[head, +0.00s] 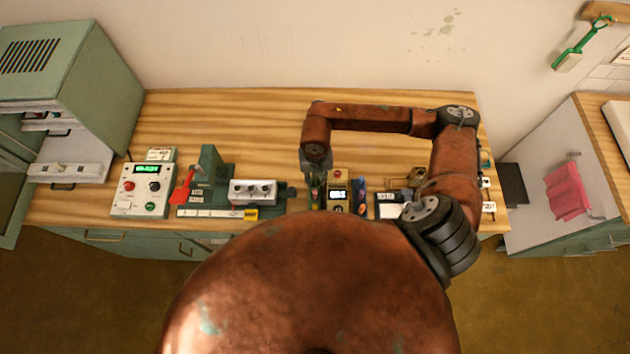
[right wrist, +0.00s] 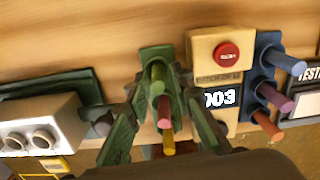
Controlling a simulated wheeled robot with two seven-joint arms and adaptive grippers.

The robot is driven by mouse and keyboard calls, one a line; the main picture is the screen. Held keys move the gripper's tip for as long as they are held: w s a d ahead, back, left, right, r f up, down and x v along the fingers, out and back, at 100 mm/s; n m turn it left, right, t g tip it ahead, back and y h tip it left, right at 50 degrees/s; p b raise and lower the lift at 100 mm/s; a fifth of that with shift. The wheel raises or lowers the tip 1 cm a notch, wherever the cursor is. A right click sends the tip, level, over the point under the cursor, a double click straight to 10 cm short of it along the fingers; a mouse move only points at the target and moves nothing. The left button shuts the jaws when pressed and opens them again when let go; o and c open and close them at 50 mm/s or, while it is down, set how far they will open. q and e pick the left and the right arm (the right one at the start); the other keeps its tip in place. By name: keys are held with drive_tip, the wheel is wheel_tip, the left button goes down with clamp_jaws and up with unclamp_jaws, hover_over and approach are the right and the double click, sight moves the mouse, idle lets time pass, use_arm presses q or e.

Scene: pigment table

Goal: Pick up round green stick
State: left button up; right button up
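The round green stick (right wrist: 157,76) stands out of a green holder (right wrist: 155,53) in the right wrist view, at the top of a row with a pink-red stick (right wrist: 165,112) and a yellow stick (right wrist: 168,143). My right gripper (right wrist: 162,84) is open, with one finger on each side of this row. The green stick lies between the fingertips; I cannot tell whether either finger touches it. In the head view my right gripper (head: 314,178) points down over the holder, and the green stick is too small to make out there. My left gripper is not in view.
Right of the holder stand a yellow box (right wrist: 220,50) with a red button and a blue holder (right wrist: 268,45) with blue, pink and orange sticks. A grey-white knobbed unit (right wrist: 38,128) stands to the left. The wooden table (head: 220,115) is clear behind.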

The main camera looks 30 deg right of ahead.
drive_tip(key=shift+w, duration=0.2)
drive_tip(key=shift+c, duration=0.9)
drive_tip(key=shift+w, duration=0.1)
drive_tip(key=shift+c, duration=0.7)
drive_tip(key=shift+s, duration=0.2)
clamp_jaws()
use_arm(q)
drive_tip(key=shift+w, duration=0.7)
use_arm(e)
drive_tip(key=shift+w, duration=0.1)
drive_tip(key=shift+r, duration=0.1)
